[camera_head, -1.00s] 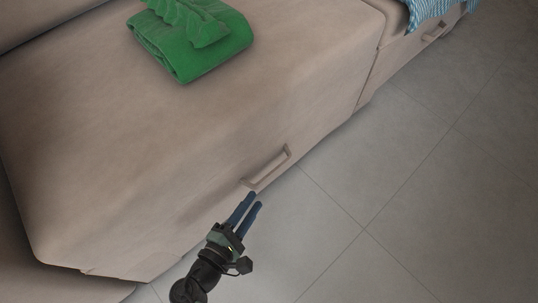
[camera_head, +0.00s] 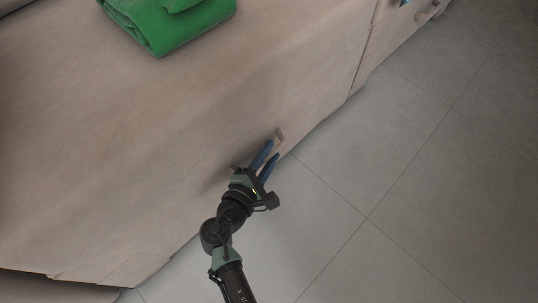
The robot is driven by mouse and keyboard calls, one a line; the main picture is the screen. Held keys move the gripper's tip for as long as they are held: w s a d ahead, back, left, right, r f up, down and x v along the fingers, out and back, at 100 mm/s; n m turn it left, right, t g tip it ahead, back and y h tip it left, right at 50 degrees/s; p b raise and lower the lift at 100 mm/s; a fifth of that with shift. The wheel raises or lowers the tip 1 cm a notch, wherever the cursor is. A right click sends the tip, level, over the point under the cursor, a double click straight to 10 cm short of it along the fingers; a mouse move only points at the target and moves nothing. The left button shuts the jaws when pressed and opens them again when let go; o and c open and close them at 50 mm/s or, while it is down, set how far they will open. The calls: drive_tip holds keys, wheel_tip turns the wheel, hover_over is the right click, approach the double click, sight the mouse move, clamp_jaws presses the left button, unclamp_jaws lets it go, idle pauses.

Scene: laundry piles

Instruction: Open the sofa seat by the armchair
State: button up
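The beige sofa seat (camera_head: 180,130) fills the left and middle of the head view and looks shut. Its front handle (camera_head: 279,135) is mostly hidden behind my gripper; only its upper right end shows clearly. My gripper (camera_head: 272,150) is at the handle, its two blue fingers apart with a gap between them. I cannot tell whether the handle bar lies between the fingers or whether they touch it.
A folded green cloth (camera_head: 170,28) lies on top of this seat. A neighbouring seat section with its own handle (camera_head: 430,12) is at the top right. The grey tiled floor (camera_head: 400,180) in front is clear.

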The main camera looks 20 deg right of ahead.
drive_tip(key=shift+c, duration=0.2)
clamp_jaws()
idle(1.2)
